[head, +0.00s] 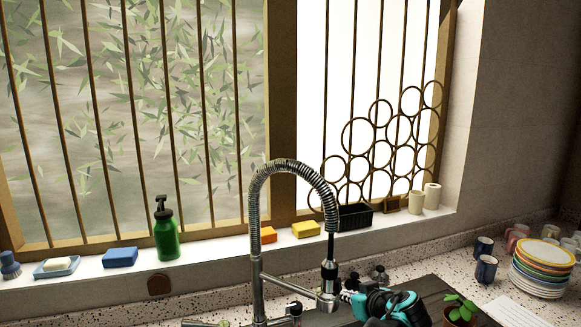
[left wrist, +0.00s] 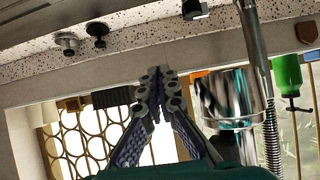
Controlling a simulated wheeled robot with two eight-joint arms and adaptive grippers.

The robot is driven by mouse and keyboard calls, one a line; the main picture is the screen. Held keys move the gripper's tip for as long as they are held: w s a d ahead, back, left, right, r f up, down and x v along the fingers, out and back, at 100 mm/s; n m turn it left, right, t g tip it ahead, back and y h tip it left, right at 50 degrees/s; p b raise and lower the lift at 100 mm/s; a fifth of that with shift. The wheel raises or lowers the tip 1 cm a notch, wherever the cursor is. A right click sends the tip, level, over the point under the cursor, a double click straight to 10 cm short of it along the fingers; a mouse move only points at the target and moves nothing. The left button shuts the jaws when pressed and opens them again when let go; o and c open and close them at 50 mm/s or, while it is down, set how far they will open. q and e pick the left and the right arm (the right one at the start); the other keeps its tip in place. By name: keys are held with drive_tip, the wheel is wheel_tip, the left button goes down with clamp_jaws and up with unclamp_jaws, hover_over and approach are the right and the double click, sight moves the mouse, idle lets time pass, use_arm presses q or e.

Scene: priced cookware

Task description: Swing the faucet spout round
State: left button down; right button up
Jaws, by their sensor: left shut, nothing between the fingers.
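The chrome faucet (head: 257,285) stands at the bottom middle of the head view. Its coiled spring neck (head: 292,165) arches over to the right and ends in a dark spray head (head: 330,268) pointing down. My left gripper (head: 347,296), teal and black, is low and just right of the spray head. In the left wrist view the gripper fingers (left wrist: 160,80) are shut with nothing between them. A shiny chrome faucet part (left wrist: 236,98) is right of the fingers. I cannot tell whether they touch. My right gripper is not in view.
On the sill are a green soap bottle (head: 166,235), sponges (head: 120,257), a black tray (head: 355,217) and beige cups (head: 432,195). A potted plant (head: 461,309) stands right of my gripper. Stacked plates (head: 542,265) and mugs (head: 486,269) are at far right.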

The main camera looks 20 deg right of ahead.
sight(321, 311)
use_arm(q)
drive_tip(key=shift+a, duration=1.8)
drive_tip(key=s+a, duration=0.1)
drive_tip(key=a, duration=0.2)
drive_tip(key=s+a, duration=0.1)
drive_tip(key=a, duration=0.1)
drive_tip(key=shift+s, duration=0.3)
drive_tip(key=shift+s+a, duration=0.25)
drive_tip(key=shift+a, duration=0.05)
drive_tip(key=s+a+p, duration=0.1)
drive_tip(key=a, duration=0.5)
drive_tip(key=shift+a, duration=0.25)
